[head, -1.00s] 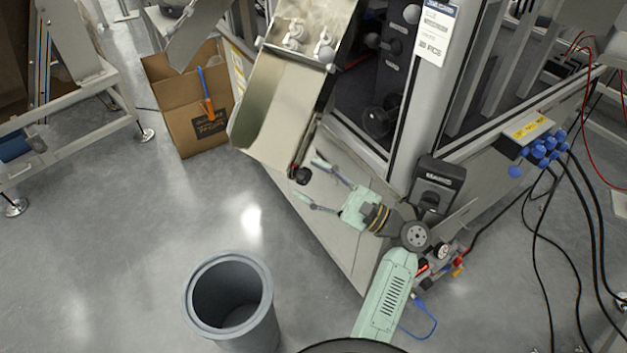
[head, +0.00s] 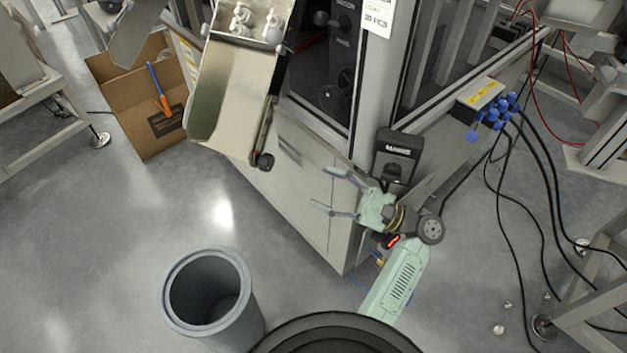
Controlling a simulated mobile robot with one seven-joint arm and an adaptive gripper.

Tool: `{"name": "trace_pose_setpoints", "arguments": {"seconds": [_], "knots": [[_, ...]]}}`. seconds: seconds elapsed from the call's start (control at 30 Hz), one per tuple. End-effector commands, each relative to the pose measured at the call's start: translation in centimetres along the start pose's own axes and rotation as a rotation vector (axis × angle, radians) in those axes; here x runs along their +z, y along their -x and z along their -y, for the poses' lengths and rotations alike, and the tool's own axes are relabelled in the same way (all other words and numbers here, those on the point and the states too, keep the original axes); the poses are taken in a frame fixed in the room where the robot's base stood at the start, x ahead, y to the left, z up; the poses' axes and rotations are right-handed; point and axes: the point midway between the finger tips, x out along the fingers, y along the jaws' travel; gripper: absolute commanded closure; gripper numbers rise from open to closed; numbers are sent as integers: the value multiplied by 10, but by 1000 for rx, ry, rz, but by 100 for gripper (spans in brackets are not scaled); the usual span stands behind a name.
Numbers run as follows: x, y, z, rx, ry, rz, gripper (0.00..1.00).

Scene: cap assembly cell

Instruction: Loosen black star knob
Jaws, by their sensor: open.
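The black star knob (head: 264,161) is a small dark knob at the lower right corner of a metal chute (head: 226,100), on the chute's side rail. Its fine shape is too small to make out. My gripper (head: 321,187) is pale green with two thin fingers spread apart and nothing between them. It points left, to the right of the knob and slightly lower in the picture, with a clear gap between them.
A grey bin (head: 246,318) stands on the floor at lower middle. An open cardboard box (head: 145,125) is left of the chute. The machine cabinet (head: 300,190) is behind my gripper. A black switch box (head: 396,155) is close to my wrist. Cables (head: 505,215) hang at right.

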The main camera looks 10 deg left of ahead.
Motion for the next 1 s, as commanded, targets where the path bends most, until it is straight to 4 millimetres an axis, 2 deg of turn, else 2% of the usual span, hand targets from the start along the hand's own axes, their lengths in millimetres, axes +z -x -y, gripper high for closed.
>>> {"name": "trace_pose_setpoints", "arguments": {"seconds": [0.33,0.5,0.67,0.77,1.0], "knots": [[1,1,0,-4,-9,1,48],[7,-9,-10,-86,-214,4,48],[5,-12,-18,-147,-359,1,48],[3,-20,-18,-150,-368,1,48],[4,-64,-11,-147,-365,2,48]]}}
